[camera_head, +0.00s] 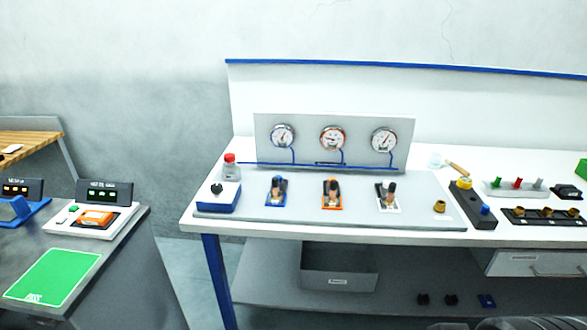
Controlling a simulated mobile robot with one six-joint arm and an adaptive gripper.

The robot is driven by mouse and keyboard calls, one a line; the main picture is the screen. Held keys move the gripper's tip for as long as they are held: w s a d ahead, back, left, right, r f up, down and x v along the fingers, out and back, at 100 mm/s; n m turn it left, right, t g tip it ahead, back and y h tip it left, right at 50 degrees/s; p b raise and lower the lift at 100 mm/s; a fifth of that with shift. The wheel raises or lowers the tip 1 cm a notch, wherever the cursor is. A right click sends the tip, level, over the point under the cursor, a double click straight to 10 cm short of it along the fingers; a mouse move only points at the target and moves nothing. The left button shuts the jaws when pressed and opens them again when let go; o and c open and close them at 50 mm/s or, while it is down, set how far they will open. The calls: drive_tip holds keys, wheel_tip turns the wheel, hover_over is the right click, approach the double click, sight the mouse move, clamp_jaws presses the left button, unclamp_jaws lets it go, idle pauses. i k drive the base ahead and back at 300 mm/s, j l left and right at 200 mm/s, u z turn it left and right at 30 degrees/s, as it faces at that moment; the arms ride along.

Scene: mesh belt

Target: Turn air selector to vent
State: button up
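A blue box with a pale top and a round black knob (217,188) stands at the left end of the grey panel on the white bench. It looks like the air selector, but its markings are too small to read, so I cannot tell which position the knob points to. Nothing touches it. Three lever units stand to its right: one on a blue base (277,191), one on an orange base (332,194) and one on a white base (388,197). Three round gauges (333,138) are on the upright board behind.
A red-capped bottle (230,167) stands just behind the blue box. A brass fitting (439,206) and a dark box with yellow and blue buttons (470,205) are to the right. A grey bin (338,268) sits on the shelf below. A side table with a green mat (52,275) stands left, across a gap.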

sight(216, 188)
drive_tip(key=i+j, duration=0.25)
drive_tip(key=j, duration=0.15)
drive_tip(key=i+j, duration=0.25)
drive_tip(key=j, duration=0.15)
drive_tip(key=i+j, duration=0.25)
drive_tip(key=j, duration=0.15)
drive_tip(key=i+j, duration=0.25)
drive_tip(key=j, duration=0.15)
drive_tip(key=i+j, duration=0.25)
drive_tip(key=j, duration=0.15)
drive_tip(key=i+j, duration=0.25)
drive_tip(key=j, duration=0.15)
